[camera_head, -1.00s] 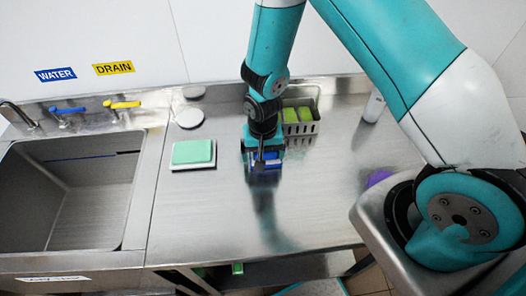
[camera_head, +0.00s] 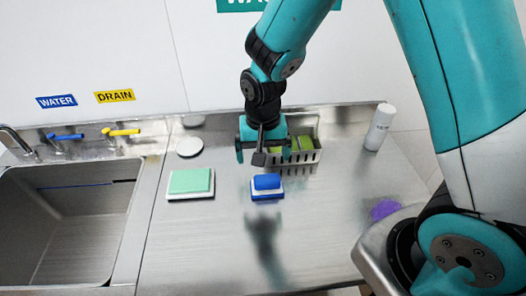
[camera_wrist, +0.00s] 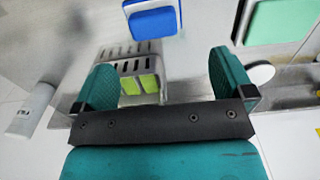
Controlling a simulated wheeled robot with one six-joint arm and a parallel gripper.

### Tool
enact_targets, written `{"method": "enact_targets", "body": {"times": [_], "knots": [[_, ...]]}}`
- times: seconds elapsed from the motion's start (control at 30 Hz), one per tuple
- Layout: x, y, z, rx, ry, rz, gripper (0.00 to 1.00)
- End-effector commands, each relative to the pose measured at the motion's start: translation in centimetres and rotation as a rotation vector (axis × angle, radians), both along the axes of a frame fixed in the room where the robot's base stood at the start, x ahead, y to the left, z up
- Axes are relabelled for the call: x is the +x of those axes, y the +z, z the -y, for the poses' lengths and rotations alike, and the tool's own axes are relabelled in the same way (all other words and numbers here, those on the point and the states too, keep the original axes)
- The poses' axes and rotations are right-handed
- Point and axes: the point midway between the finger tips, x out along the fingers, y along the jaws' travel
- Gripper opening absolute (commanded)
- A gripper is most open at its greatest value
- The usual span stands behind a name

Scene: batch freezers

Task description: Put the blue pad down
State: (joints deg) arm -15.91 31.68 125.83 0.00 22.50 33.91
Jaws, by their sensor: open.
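The blue pad (camera_head: 267,182) rests on a white and blue base (camera_head: 267,195) on the steel counter. The pad also shows at the top of the wrist view (camera_wrist: 153,22). My gripper (camera_head: 263,152) is open and empty, raised above and behind the pad and apart from it. In the wrist view, its two teal fingers (camera_wrist: 168,82) are spread wide with nothing between them.
A green pad on a white base (camera_head: 190,182) lies to the left. A slotted metal caddy (camera_head: 302,155) with green pads stands behind my gripper. A white bottle (camera_head: 379,127) stands at the right back. A sink (camera_head: 75,215) is at the left.

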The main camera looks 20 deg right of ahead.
Motion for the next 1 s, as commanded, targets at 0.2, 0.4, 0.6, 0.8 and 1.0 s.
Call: {"method": "enact_targets", "body": {"times": [0.2,0.4,0.6,0.8,1.0], "knots": [[-0.7,2.9,-0.5,0.03,0.048,0.009,0.99],[-6.0,10.6,-2.6,0.172,0.34,0.051,0.99],[-13.7,16.5,-4.1,0.291,0.701,0.122,0.99],[-17.9,18.5,-4.5,0.334,0.901,0.166,0.99],[-18.4,18.7,-4.5,0.339,0.926,0.169,0.99]]}}
